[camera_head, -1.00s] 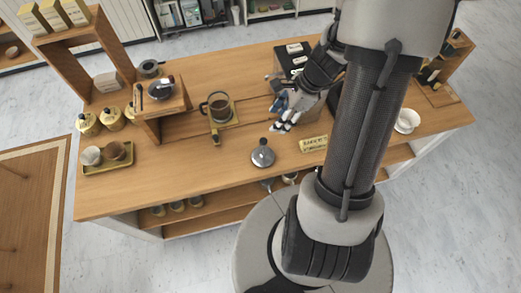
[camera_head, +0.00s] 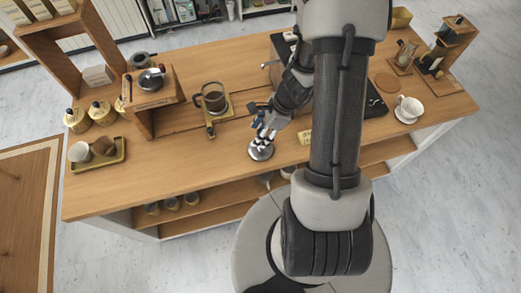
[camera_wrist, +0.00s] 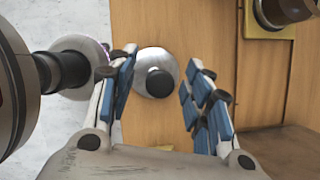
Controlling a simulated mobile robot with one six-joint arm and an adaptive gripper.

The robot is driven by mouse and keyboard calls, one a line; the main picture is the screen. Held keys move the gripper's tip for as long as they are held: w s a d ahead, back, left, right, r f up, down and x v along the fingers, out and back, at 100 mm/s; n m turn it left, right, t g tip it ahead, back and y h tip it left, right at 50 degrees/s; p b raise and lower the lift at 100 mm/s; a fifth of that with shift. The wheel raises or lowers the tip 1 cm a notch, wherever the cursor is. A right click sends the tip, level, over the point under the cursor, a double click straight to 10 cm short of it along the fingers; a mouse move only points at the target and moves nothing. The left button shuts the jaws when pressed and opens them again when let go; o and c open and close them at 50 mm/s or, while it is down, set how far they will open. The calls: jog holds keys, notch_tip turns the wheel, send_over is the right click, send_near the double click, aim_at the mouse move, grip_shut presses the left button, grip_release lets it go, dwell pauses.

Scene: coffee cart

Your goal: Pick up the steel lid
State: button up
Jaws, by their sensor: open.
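The steel lid (camera_head: 261,153) is a round silver disc with a dark knob, lying on the wooden counter near its front edge. In the wrist view the lid (camera_wrist: 147,62) shows just beyond and between my open fingers, with its black knob facing me. My gripper (camera_wrist: 157,85) is open and empty. I cannot tell whether the fingers touch the lid.
A glass pot of dark coffee (camera_head: 214,100) stands on a gold stand behind and left of the lid. A tray with cups (camera_head: 98,164) lies at the far left. A white cup (camera_head: 408,108) stands at the right. Counter (camera_head: 190,160) left of the lid is clear.

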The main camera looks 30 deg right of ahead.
jog(key=shift+c, duration=0.3)
grip_shut()
dwell(0.3)
